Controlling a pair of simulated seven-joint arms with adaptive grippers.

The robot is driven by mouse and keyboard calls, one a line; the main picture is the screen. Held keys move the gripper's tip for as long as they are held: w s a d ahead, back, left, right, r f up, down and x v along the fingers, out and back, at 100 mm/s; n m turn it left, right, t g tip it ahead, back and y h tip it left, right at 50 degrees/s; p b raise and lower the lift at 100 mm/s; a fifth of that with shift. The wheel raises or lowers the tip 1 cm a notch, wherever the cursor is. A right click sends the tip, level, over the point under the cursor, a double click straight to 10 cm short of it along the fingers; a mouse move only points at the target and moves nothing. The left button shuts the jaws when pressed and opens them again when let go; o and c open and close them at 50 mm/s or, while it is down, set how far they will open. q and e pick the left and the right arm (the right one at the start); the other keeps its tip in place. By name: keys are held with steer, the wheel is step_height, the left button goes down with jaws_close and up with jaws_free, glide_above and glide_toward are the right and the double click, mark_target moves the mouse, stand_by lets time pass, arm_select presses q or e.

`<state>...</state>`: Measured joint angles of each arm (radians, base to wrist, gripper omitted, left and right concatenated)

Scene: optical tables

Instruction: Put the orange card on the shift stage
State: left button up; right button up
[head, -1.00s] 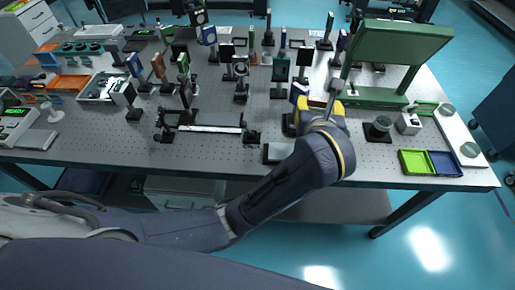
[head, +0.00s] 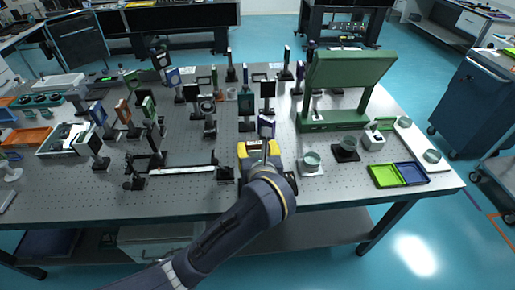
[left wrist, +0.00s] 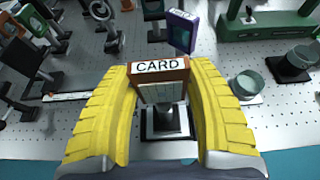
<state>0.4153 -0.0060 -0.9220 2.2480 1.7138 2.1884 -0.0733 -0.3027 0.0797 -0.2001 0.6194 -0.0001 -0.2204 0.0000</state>
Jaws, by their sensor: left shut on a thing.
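The card (left wrist: 158,68) has an orange-brown top edge with a white CARD label in the left wrist view. My left gripper (left wrist: 160,88), with ridged yellow fingers, is shut on it and holds it upright. A dark square stand with a pale plate (left wrist: 165,122) shows below and behind the card; it may be the shift stage, but I cannot tell for sure. Whether card and stand touch is unclear. In the head view my left gripper (head: 258,150) is over the table's front middle, and its wrist hides what is beneath. My right gripper is not in view.
A rail (head: 183,170) lies left of the gripper. A blue-purple upright mount (left wrist: 181,32) stands just beyond it. A round item on a white base (head: 312,160) stands close right. The green stand (head: 335,121) and green and blue trays (head: 385,176) are farther right.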

arm_select(q)
steer(key=shift+f, duration=0.1)
steer(key=o, duration=1.5)
steer(key=shift+s+r, duration=0.2)
steer(key=shift+v, duration=2.55)
